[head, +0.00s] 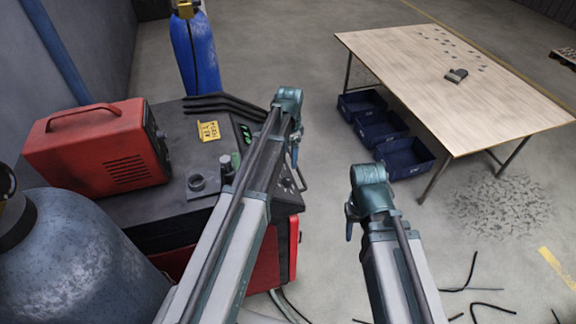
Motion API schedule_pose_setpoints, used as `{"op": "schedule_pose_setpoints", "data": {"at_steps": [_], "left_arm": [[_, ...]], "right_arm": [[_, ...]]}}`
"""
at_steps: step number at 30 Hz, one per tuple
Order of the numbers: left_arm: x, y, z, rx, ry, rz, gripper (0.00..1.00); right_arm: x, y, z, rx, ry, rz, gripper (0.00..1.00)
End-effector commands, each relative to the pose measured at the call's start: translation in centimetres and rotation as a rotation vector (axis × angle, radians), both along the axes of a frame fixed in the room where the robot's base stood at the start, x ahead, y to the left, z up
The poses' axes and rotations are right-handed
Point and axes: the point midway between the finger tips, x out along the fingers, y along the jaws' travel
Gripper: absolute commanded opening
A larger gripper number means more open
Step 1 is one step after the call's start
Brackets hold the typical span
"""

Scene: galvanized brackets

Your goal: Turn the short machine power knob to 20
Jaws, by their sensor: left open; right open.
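A red machine (95,148) with a carrying handle sits on a larger dark machine (180,180) with red lower sides. I cannot tell which is the short machine. The red machine's dark front face (156,136) is seen edge-on, so no knob setting is readable. The larger machine's sloping panel has green displays (246,133) and small dials (288,184), partly covered by my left arm. No number 20 is legible. My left gripper (295,152) is open beside this panel, partly hidden by its own wrist. My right gripper (350,222) is open over the floor, away from both machines.
A grey gas cylinder (70,255) stands at the lower left, a blue cylinder (196,55) behind the machines. A wooden table (450,85) and blue crates (380,128) stand at the right. Cables (490,290) lie on the floor at the lower right.

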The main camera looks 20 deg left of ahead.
Motion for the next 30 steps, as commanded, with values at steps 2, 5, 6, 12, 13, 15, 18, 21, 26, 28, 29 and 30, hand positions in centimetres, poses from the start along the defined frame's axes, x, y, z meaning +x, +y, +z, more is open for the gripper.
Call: {"op": "schedule_pose_setpoints", "data": {"at_steps": [2, 5, 6, 12, 13, 15, 18, 21, 26, 28, 29, 30], "left_arm": [[0.6, 0.5, 0.8, -0.002, -0.002, -0.013, 0.80], [0.7, 0.7, 0.8, -0.003, -0.002, -0.021, 0.80], [0.7, 0.7, 0.8, -0.003, -0.002, -0.022, 0.80], [0.7, 0.7, 0.3, -0.003, -0.002, -0.021, 0.80], [0.7, 0.7, 0.1, -0.003, -0.002, -0.021, 0.80], [0.7, 0.7, -0.3, -0.003, -0.002, -0.021, 0.80], [0.6, 0.7, -1.2, -0.003, -0.002, -0.021, 0.80], [0.6, 0.7, -2.4, -0.003, -0.002, -0.020, 0.80], [0.6, 0.7, -4.6, -0.003, -0.002, -0.020, 0.80], [0.6, 0.7, -5.6, -0.003, -0.003, -0.020, 0.80], [0.6, 0.7, -6.1, -0.003, -0.003, -0.020, 0.80], [0.6, 0.7, -6.6, -0.003, -0.003, -0.020, 0.80]], "right_arm": [[0.0, 0.0, 0.8, 0.000, 0.000, 0.000, 0.50], [0.0, 0.0, 0.8, 0.000, 0.000, -0.001, 0.50], [0.0, 0.0, 0.8, 0.000, 0.000, -0.001, 0.50], [0.0, 0.0, 0.3, 0.000, 0.000, -0.001, 0.50], [0.0, 0.0, 0.1, 0.000, 0.000, -0.001, 0.50], [0.0, 0.0, -0.3, 0.000, 0.000, -0.001, 0.50], [0.0, 0.0, -1.2, 0.000, -0.001, -0.002, 0.50], [0.0, 0.0, -2.4, 0.000, -0.001, -0.002, 0.50], [0.0, 0.0, -4.6, -0.001, -0.001, 0.001, 0.50], [0.0, 0.0, -5.6, -0.001, -0.001, 0.003, 0.50], [0.0, 0.0, -6.1, -0.001, -0.001, 0.004, 0.50], [0.0, 0.0, -6.6, -0.001, -0.001, 0.005, 0.50]]}}
